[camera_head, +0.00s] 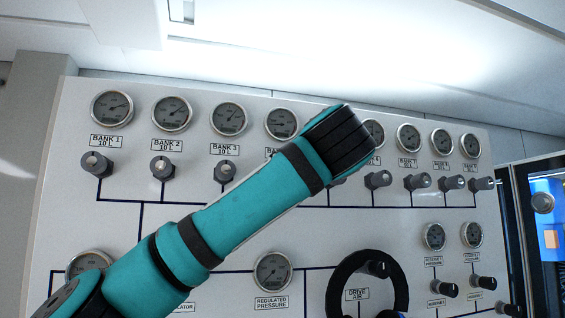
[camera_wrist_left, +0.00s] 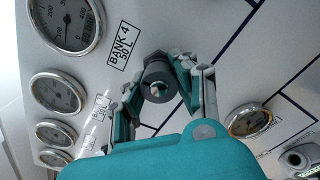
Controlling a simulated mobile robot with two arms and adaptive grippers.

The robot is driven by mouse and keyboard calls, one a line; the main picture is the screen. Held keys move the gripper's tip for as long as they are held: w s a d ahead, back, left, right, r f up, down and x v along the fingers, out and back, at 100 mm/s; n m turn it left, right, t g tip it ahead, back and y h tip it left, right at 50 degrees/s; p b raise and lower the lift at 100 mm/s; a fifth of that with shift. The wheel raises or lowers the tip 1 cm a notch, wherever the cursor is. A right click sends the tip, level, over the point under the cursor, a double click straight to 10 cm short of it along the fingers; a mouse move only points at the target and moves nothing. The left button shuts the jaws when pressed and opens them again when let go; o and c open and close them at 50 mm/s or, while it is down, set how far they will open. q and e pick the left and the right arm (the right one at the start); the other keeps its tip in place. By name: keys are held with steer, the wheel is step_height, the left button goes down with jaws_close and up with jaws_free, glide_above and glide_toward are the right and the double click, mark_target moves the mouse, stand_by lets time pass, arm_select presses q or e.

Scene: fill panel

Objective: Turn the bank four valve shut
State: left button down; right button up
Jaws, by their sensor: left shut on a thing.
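The bank four valve, a dark knob with a pale centre (camera_wrist_left: 159,78), stands out from the panel beside the BANK 4 label (camera_wrist_left: 124,44) in the left wrist view. My left gripper (camera_wrist_left: 157,84) is shut on this knob, with one finger on each side. In the head view my teal left arm (camera_head: 235,207) crosses the panel and hides the bank four knob and the gripper. The bank four gauge (camera_head: 281,123) shows just above the arm, and its label is partly covered. My right gripper is in neither view.
The bank one (camera_head: 98,163), bank two (camera_head: 162,168) and bank three (camera_head: 222,171) knobs sit left of the arm. Several more knobs stick out to the right.

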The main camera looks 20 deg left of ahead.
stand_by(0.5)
arm_select(q)
steer(key=c, duration=1)
jaws_free()
steer(key=shift+o, duration=0.2)
steer(key=shift+s, duration=0.1)
steer(key=v, duration=1.2)
